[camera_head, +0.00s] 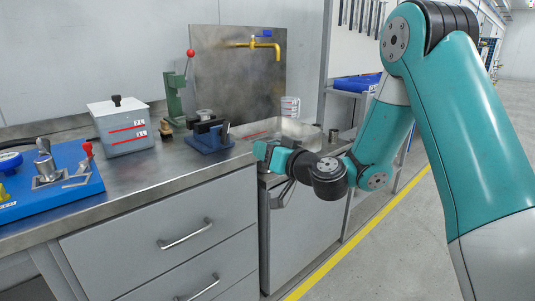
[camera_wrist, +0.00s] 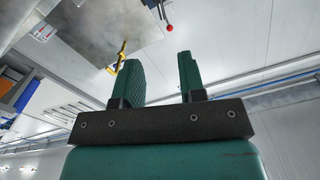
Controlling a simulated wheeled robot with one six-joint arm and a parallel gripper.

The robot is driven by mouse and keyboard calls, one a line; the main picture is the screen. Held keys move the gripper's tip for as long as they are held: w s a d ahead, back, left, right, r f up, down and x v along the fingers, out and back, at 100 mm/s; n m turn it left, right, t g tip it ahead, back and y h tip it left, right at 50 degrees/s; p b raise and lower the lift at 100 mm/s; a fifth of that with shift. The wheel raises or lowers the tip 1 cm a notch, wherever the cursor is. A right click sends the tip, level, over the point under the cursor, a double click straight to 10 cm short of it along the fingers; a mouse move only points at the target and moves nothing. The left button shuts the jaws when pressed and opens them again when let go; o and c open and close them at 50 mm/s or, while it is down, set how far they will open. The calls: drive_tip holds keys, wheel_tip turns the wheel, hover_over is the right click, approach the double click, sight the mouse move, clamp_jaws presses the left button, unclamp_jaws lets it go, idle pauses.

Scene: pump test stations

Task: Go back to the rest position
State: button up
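My gripper (camera_wrist: 160,68) is open in the wrist view. Its two green fingers stand apart with nothing between them. The fingertips are too small there to make out.
The steel bench carries a blue pump fixture (camera_head: 45,182), a white container with red lines (camera_head: 124,126), a blue vise (camera_head: 209,136), a green press (camera_head: 175,95) and a beaker (camera_head: 290,107). Open floor (camera_head: 400,235) lies right of the yellow line.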

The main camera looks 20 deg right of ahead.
drive_tip(key=s+a+r+n+g+y, duration=0.2)
drive_tip(key=s+a+n+g+y, duration=0.45)
drive_tip(key=s+a+g, duration=0.55)
drive_tip(key=s+d+f+g+h, duration=0.15)
drive_tip(key=s+g+h, duration=0.5)
drive_tip(key=s, duration=1.35)
wheel_tip(320, 180, up, 17)
drive_tip(key=t+h+p, duration=0.1)
drive_tip(key=p, duration=1.7)
drive_tip(key=shift+s+d, duration=0.15)
drive_tip(key=shift+s, duration=0.15)
drive_tip(key=shift+n, duration=0.35)
